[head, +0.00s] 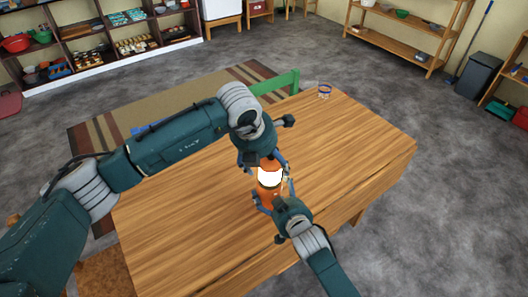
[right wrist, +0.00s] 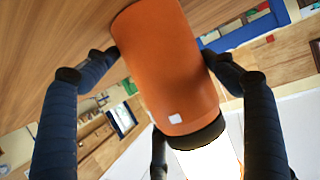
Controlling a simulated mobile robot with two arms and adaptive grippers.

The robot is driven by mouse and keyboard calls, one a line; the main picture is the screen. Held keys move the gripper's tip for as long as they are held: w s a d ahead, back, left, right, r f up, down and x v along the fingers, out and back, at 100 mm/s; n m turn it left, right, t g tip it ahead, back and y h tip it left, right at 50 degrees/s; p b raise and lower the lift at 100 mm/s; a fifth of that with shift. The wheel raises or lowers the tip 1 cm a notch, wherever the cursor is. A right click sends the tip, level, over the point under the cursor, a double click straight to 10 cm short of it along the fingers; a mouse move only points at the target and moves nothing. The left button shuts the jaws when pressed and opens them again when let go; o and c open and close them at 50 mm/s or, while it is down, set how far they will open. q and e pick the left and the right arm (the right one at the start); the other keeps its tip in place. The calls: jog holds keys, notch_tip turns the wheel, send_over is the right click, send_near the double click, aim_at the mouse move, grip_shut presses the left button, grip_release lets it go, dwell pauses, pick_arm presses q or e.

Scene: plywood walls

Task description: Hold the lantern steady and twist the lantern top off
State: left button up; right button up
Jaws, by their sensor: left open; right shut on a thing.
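My right gripper (head: 271,198) is shut on the orange body, with fingers on both sides. My left gripper (head: 264,164) is open, over the lantern's upper end, with its fingers spread around it. It partly hides the lantern top; I cannot tell whether the fingers touch it.
A green chair (head: 276,83) is behind the table. The right part of the tabletop is clear. Shelves (head: 410,38) and a dark bin (head: 477,77) stand farther back.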

pick_arm(q)
jog(key=shift+x, duration=1.75)
jog(key=shift+r, duration=0.1)
jog(key=c, duration=1.2)
jog(key=shift+d, duration=0.1)
